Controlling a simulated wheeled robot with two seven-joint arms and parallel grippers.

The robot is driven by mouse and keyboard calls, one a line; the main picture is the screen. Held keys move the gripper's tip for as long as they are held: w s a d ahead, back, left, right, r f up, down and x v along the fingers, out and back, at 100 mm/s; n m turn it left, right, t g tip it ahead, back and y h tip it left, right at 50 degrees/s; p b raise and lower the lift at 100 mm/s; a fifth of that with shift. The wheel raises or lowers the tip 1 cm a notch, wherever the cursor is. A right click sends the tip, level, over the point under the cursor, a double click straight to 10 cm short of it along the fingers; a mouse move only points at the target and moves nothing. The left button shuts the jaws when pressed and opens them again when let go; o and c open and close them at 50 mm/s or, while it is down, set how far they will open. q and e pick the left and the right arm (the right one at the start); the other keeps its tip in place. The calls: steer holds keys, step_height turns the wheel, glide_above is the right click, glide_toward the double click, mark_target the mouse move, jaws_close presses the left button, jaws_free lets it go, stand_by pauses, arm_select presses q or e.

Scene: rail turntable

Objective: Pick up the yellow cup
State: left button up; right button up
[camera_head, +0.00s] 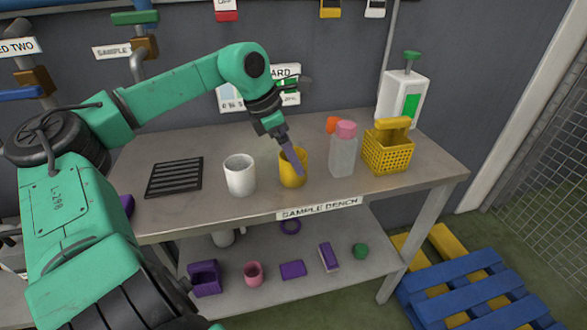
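The yellow cup (287,178) stands upright near the front middle of the grey bench (218,204). My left gripper (296,168) reaches down to it from above, and its purple finger overlaps the cup's upper front. The fingers are seen nearly edge-on, so I cannot tell whether they are open or shut, or whether they touch the cup. My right gripper is not in view.
A white cup (240,176) stands close left of the yellow cup. A pink-capped bottle (343,158) and a yellow basket (388,155) stand to the right. A black rack (174,177) lies at left. Several objects sit on the lower shelf.

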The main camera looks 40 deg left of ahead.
arm_select(q)
steer(key=x, duration=0.4)
steer(key=shift+f, duration=0.35)
steer(key=shift+r, duration=0.1)
steer(key=c, duration=1.2)
steer(key=shift+o, duration=0.2)
